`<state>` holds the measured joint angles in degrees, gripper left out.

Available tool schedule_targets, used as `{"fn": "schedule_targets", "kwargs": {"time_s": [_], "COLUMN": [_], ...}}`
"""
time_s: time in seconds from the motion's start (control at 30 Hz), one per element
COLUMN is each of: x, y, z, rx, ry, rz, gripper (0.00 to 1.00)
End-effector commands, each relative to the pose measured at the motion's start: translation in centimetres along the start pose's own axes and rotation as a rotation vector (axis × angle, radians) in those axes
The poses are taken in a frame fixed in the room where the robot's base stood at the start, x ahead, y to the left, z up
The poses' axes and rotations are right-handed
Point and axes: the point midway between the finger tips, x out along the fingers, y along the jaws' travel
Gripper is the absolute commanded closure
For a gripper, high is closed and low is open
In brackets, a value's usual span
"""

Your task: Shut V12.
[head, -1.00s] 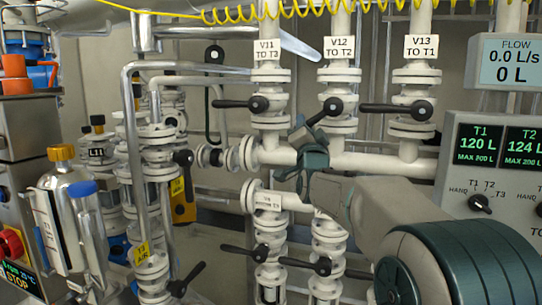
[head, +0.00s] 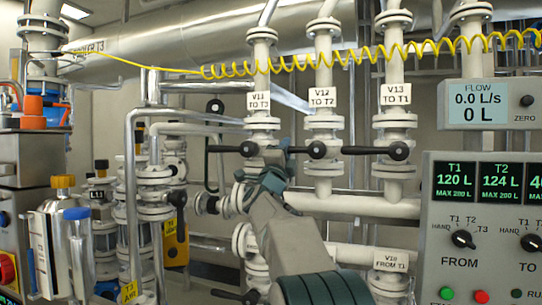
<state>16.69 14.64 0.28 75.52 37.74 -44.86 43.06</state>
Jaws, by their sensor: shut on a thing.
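The V12 valve (head: 323,128) stands on the middle pipe, under its "V12 TO T2" label (head: 322,97). Its black lever (head: 302,150) points left from its round hub, crosswise to the upright pipe. My gripper (head: 273,163) is at the left end of this lever, in front of the gap between V11 and V12, and is shut on it. The fingers hide the lever's tip, and the jaws themselves show only partly.
The V11 lever (head: 228,149) and V13 lever (head: 370,151) also point left, crosswise. V11's hub is close to my gripper's left. A yellow coiled hose (head: 300,66) crosses above. The flow display (head: 479,105) reads 0.0 L/s.

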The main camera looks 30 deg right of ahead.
Motion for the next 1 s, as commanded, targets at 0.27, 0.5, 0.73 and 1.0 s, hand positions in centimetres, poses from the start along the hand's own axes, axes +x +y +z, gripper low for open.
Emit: {"fn": "schedule_targets", "kwargs": {"time_s": [0.27, 0.5, 0.73, 1.0], "x": [0.3, 0.3, 0.2, -1.4], "y": [-0.5, -0.4, -0.2, -0.1], "z": [-0.5, -0.5, -0.4, -0.3], "rx": [0.005, 0.004, 0.003, 0.004], "ry": [0.012, 0.013, 0.010, 0.008], "rz": [-0.008, -0.008, -0.004, -0.002], "gripper": [1.00, 0.63, 0.59, 0.59]}}
